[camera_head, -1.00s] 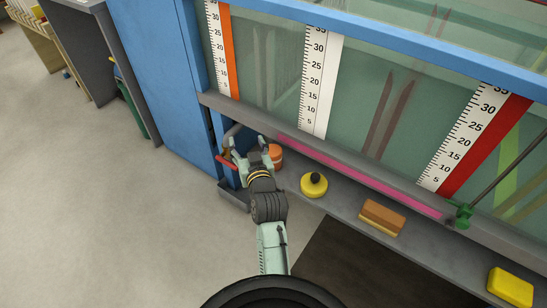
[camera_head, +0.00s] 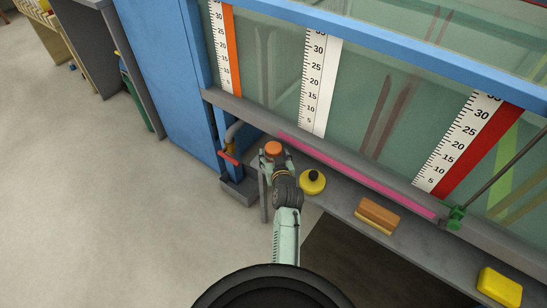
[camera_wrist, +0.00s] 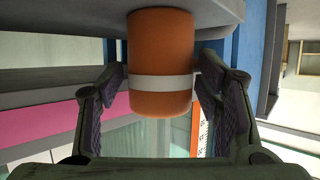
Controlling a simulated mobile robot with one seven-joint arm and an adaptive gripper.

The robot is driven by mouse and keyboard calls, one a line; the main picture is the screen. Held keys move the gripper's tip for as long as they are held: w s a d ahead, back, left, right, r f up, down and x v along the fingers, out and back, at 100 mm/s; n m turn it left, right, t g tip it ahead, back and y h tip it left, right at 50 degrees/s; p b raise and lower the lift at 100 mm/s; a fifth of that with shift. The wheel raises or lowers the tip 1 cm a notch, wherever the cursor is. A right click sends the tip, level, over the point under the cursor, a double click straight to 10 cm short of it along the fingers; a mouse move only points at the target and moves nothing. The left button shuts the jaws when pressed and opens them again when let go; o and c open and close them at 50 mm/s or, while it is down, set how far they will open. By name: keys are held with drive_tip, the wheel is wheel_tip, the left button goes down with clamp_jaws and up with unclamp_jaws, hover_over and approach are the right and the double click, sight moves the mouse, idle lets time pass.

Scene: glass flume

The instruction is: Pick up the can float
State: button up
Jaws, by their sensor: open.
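The can float is an orange cylinder with a white band (camera_wrist: 160,62). It stands at the left end of the grey ledge under the flume, and its orange top shows in the head view (camera_head: 273,148). My gripper (camera_wrist: 160,95) is open, with one finger on each side of the can float. In the wrist view small gaps show between the finger pads and the can, so I see no clear contact. In the head view my gripper (camera_head: 274,158) reaches the can from the front, and the can's lower part is hidden.
A yellow round object with a black knob (camera_head: 312,182) stands close to the right of my gripper. A brown and yellow block (camera_head: 377,215) and a yellow block (camera_head: 499,287) lie farther right on the ledge (camera_head: 340,201). A red-handled pipe valve (camera_head: 229,158) is to the left.

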drive_tip(key=shift+x, duration=0.95)
drive_tip(key=c, duration=1)
drive_tip(key=shift+c, duration=0.2)
drive_tip(key=shift+r, duration=0.15)
